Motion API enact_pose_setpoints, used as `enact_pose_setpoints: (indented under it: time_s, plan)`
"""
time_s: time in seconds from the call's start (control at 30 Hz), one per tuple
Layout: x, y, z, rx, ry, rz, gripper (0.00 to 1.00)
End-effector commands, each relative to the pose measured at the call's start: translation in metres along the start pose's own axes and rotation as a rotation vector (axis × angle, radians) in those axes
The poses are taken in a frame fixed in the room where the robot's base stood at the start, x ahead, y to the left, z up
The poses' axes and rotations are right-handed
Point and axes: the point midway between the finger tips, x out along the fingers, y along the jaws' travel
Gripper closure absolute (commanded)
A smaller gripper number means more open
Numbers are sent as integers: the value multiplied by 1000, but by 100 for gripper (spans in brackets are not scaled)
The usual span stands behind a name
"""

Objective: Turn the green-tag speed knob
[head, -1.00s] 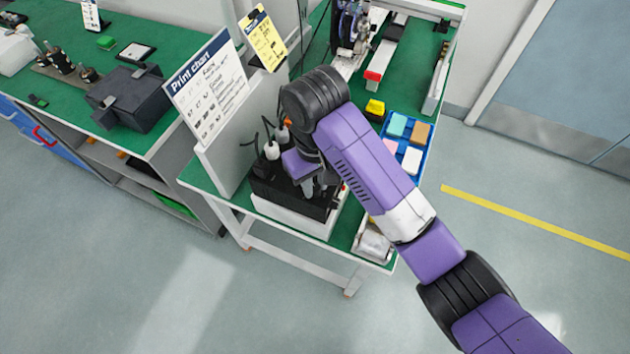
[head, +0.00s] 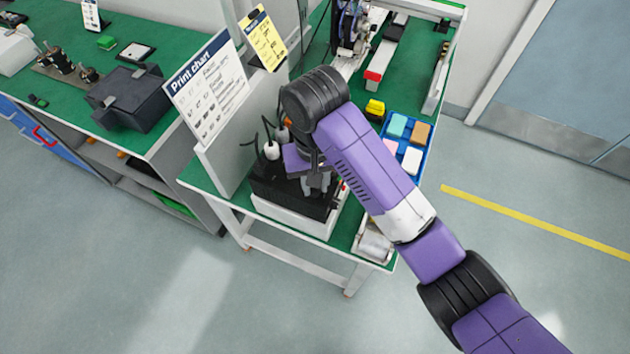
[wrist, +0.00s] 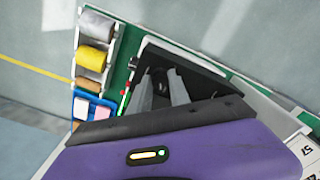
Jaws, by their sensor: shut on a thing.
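My gripper (wrist: 161,84) points down over a black-topped box with a white base (head: 280,213) on the green bench. It is shut on a small dark knob (wrist: 160,75), which shows only in part between the fingertips in the wrist view. In the head view my gripper (head: 317,186) hides the knob, and I cannot make out a green tag on it.
The print chart board (head: 207,88) stands close to the left of my gripper. White bottles with black cables (head: 271,151) stand behind it. A blue tray of colored blocks (head: 413,131) lies to the right. A silver roll (head: 374,243) sits at the front right corner.

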Motion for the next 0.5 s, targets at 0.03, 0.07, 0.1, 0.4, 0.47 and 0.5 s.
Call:
enact_pose_setpoints:
  time_s: [0.03, 0.07, 0.1, 0.4, 0.47, 0.5]
  plan:
    - [-1, 0, -1, 1, 3, -1, 100]
    - [-1, 0, -1, 1, 3, -1, 100]
    - [-1, 0, -1, 1, 3, -1, 100]
    - [-1, 0, 0, 0, 1, 0, 55]
    - [0, 0, 0, 0, 1, 0, 55]
    - [0, 0, 0, 0, 1, 0, 55]
